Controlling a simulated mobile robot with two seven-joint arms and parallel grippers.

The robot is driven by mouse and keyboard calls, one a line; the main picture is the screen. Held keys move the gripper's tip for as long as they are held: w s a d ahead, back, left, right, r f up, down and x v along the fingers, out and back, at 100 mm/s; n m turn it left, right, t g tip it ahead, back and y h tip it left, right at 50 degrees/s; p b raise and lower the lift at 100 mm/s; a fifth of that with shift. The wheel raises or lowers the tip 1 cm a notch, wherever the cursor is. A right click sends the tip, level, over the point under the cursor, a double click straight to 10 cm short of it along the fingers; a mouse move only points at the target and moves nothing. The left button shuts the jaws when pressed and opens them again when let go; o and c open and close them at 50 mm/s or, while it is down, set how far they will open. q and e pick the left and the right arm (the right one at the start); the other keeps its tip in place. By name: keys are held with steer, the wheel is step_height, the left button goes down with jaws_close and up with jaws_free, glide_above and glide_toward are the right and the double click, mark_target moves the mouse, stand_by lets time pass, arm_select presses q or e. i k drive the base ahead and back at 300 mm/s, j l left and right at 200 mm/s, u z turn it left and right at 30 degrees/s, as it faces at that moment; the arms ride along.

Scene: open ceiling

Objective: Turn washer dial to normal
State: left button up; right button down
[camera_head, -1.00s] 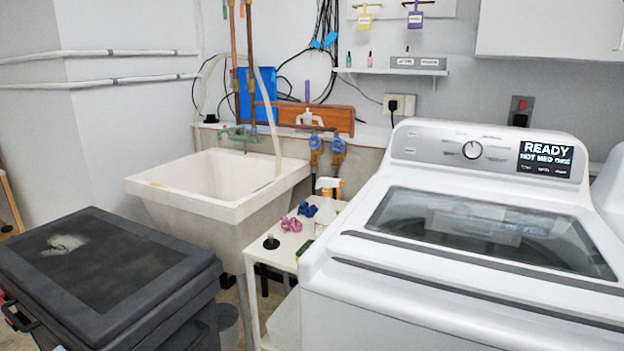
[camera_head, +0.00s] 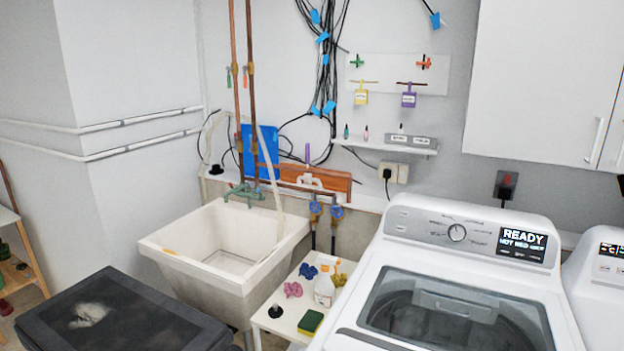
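The white washer (camera_head: 372,285) stands at the lower right, its glass lid (camera_head: 455,312) shut. Its grey control panel (camera_head: 410,226) runs along the back. The round dial (camera_head: 457,233) sits near the middle of the panel, with a dark mark on its face. The labels around the dial are too small to read. The display (camera_head: 522,244) right of the dial reads "READY" with a smaller line below. Neither of my grippers is in view.
A white utility sink (camera_head: 225,240) stands left of the washer. A small white table (camera_head: 275,322) between them holds a spray bottle (camera_head: 324,291) and a sponge (camera_head: 311,322). A black lidded bin (camera_head: 130,325) is at the lower left. A second white machine (camera_head: 590,270) stands at the right edge.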

mark_target(458, 232)
steer(key=z, duration=0.9)
